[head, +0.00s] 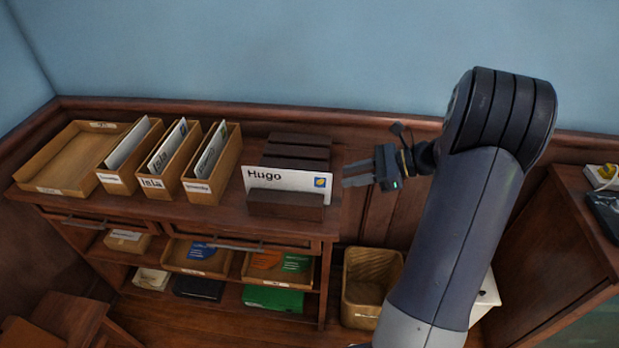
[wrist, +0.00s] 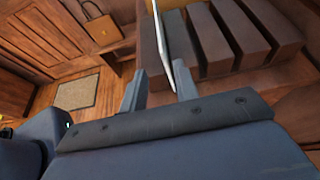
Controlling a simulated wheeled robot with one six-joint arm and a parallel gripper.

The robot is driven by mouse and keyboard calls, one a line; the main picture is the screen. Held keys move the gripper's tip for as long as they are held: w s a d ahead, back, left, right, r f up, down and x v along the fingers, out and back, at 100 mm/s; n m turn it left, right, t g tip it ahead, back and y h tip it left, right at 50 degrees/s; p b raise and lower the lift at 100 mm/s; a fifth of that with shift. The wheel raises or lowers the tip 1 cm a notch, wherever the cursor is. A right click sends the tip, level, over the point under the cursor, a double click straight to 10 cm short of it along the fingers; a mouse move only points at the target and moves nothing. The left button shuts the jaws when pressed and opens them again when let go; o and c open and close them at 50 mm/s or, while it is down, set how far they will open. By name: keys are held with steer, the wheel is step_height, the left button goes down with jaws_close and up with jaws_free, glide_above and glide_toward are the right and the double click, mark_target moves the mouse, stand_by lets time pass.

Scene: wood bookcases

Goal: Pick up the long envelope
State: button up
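A long white envelope (head: 290,182) marked "Hugo", with a blue and yellow stamp, stands upright in the front slot of a dark slotted rack (head: 285,198) on the cabinet top. My gripper (head: 356,175) is just right of the envelope's right end, with its fingers pointing left toward it. In the wrist view the two fingers (wrist: 157,82) are apart and the gripper is open. The envelope (wrist: 171,30) shows there nearly edge-on as a thin white strip ahead, its near end close to the right finger. I cannot tell if they touch.
Left of the rack stand several wooden boxes, including one holding envelopes marked "Isla" (head: 166,150), and an empty tray (head: 70,160). Shelves below hold trays and a green item (head: 272,299). A wicker bin (head: 368,285) stands on the floor. The blue wall is behind.

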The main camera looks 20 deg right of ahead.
mark_target(314, 183)
steer(key=shift+w+f+p+x, duration=0.1)
steer(key=shift+p+x, duration=0.1)
steer(key=shift+x, duration=2.4)
steer(key=shift+w+f+p+x, duration=0.1)
steer(key=shift+f+p+x, duration=0.05)
steer(key=shift+x, duration=2.45)
steer(key=shift+d, duration=0.2)
steer(key=shift+c, duration=0.4)
jaws_close()
